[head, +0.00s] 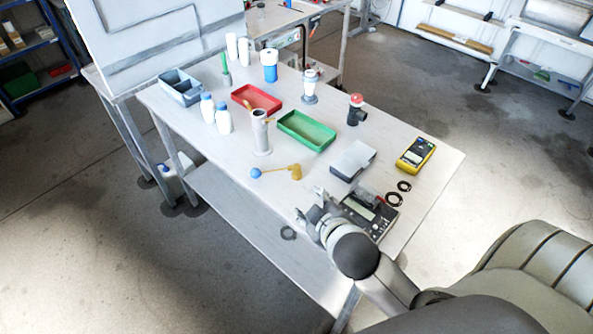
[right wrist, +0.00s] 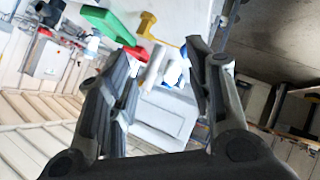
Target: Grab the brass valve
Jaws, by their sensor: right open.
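The brass valve (head: 294,172) lies on the table near its front edge, a yellow body with a thin stem and a blue round end to its left. In the right wrist view a yellow piece that looks like the valve (right wrist: 147,25) shows beyond the fingertips. My right gripper (head: 311,206) is open and empty, in front of and slightly right of the valve, apart from it. The right wrist view shows its two fingers (right wrist: 162,55) spread with nothing between them. My left gripper is in neither view.
On the table (head: 225,166) stand a grey cylinder (head: 261,134), a green tray (head: 306,145), a red tray (head: 257,113), a grey box (head: 353,160) and a yellow multimeter (head: 416,154). A dark instrument (head: 357,209) lies right of my gripper. The table around the valve is mostly clear.

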